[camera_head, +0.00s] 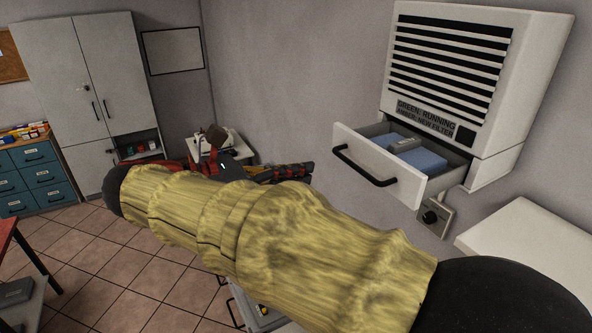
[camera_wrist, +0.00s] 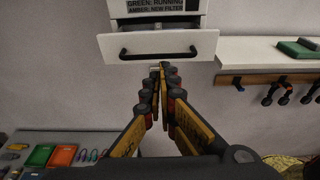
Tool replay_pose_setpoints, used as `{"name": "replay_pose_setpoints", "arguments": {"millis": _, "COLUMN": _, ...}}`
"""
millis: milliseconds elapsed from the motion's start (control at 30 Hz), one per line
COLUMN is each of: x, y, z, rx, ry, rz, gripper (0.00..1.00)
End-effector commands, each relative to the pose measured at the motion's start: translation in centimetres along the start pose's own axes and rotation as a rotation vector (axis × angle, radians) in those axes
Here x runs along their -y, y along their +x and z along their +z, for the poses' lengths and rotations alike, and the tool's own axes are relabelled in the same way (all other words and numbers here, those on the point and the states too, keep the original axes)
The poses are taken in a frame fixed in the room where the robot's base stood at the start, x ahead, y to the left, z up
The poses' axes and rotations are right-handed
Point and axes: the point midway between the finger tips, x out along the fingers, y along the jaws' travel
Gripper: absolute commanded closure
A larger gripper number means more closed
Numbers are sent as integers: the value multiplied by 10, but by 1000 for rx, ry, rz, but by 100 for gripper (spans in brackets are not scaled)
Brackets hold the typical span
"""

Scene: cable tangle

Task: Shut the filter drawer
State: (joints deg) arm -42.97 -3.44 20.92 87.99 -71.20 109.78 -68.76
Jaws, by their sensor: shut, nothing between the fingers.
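The filter drawer (camera_head: 380,168) is pulled out from the bottom of a white wall unit (camera_head: 545,62) and stands open. It has a white front with a black bar handle, and a blue filter (camera_head: 421,160) lies inside. In the wrist view the drawer front (camera_wrist: 193,45) faces me, with its handle (camera_wrist: 158,53) across it. My gripper (camera_wrist: 160,70) is shut and empty; its tips show just below the handle, and I cannot tell if they touch the drawer. In the head view my gripper (camera_head: 300,172) is left of the drawer, partly behind my yellow-sleeved arm.
A white shelf (camera_wrist: 262,52) with a green item and a rail of hanging hooks is right of the drawer in the wrist view. A socket with a plug (camera_head: 434,215) is below the unit. A bench with small coloured items (camera_wrist: 55,155) is lower left.

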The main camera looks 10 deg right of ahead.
Motion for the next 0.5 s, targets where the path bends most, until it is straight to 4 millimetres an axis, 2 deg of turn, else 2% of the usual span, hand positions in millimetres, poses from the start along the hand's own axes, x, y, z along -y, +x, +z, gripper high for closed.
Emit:
{"name": "replay_pose_setpoints", "arguments": {"millis": 100, "x": 1, "y": 26, "z": 2, "rx": 0, "ry": 1, "rz": -4, "gripper": 100}}
{"name": "replay_pose_setpoints", "arguments": {"millis": 300, "x": 1, "y": 64, "z": 1, "rx": 0, "ry": 1, "rz": -4, "gripper": 100}}
{"name": "replay_pose_setpoints", "arguments": {"millis": 500, "x": 0, "y": 92, "z": 1, "rx": 0, "ry": 0, "rz": -2, "gripper": 100}}
